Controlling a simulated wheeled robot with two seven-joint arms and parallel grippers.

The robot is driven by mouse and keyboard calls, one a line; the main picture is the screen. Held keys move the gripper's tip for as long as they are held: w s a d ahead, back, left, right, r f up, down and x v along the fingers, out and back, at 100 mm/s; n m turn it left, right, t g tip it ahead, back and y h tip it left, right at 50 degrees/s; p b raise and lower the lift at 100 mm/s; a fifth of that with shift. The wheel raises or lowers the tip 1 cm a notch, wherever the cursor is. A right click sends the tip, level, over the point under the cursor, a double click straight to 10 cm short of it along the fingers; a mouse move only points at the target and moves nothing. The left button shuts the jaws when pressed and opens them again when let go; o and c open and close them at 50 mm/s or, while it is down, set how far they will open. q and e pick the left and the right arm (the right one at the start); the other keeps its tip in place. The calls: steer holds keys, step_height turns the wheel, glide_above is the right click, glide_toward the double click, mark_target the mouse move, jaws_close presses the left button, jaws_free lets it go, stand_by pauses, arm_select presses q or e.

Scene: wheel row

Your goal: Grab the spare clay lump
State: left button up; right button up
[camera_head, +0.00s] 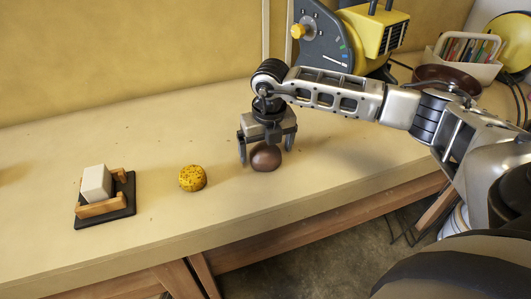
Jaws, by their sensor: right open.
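The clay lump (265,158) is a smooth, dark brown, rounded piece on the pale bench top. My right gripper (266,150) points down over it, with its dark fingers spread on the left and right of the lump. The fingers look apart from the clay, and the lump appears to rest on the bench. The gripper's body hides the space just above the lump. My left gripper is not in the picture.
A yellow sponge (193,178) lies left of the lump. Farther left, a white block (96,183) sits in a dark-based wooden holder (105,214). A yellow machine (372,35), a brown bowl (447,77) and a white caddy (459,68) stand behind. The bench's front edge (225,228) is close.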

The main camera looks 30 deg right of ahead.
steer(key=shift+w+f, duration=0.1)
steer(key=shift+f, duration=0.7)
steer(key=c, duration=1.2)
steer(key=shift+r, duration=0.1)
steer(key=shift+c, duration=0.7)
